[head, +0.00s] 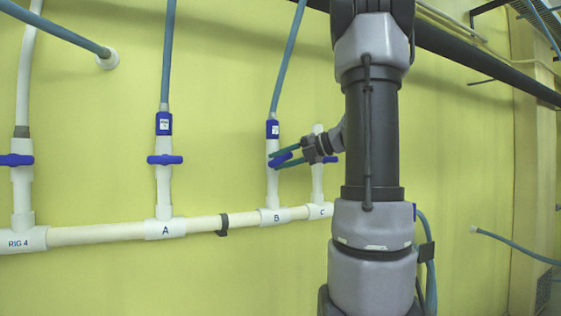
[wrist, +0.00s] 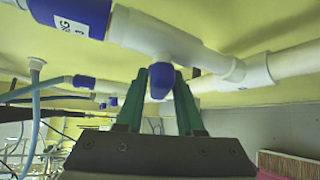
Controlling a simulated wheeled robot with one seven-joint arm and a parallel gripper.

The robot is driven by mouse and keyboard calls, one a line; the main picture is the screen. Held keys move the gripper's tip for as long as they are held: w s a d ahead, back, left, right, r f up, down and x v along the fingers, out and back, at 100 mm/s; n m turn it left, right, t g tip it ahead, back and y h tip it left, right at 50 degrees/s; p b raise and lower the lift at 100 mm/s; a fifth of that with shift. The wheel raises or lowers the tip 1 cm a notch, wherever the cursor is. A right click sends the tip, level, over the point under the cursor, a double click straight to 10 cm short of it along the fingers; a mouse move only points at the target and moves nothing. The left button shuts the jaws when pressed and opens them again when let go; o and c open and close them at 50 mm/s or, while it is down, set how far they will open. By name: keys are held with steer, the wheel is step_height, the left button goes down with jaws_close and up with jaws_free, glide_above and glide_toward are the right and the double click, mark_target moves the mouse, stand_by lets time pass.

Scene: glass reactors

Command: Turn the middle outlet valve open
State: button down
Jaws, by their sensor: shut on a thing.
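The middle outlet valve stands on the white riser marked B (head: 272,188). Its blue handle (head: 279,159) looks slanted across the riser, partly covered by my fingers. My gripper (head: 283,157) reaches in from the right with its green fingers on either side of this handle, shut on it. In the wrist view, the blue handle (wrist: 160,79) sits between the two green fingertips (wrist: 160,88), end toward the camera, with the white valve body behind it.
Valve A (head: 165,160) at left has its blue handle level, across its riser. Riser C (head: 318,180) stands close on the right, partly behind my gripper. The white manifold pipe (head: 100,234) runs below along the yellow wall. Blue hoses (head: 288,60) rise from the valves.

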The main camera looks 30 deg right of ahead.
steer(key=n+g+h, duration=0.1)
steer(key=n+h, duration=0.2)
steer(key=h, duration=0.1)
steer(key=shift+h, duration=0.4)
steer(key=n+h, duration=0.2)
steer(key=h, duration=0.2)
stand_by(0.5)
steer(key=c, duration=0.7)
jaws_free()
steer(key=v, duration=1.1)
steer(key=shift+w+r, duration=0.1)
steer(key=shift+w, duration=0.05)
steer(key=shift+a+n, duration=0.1)
steer(key=shift+n, duration=0.2)
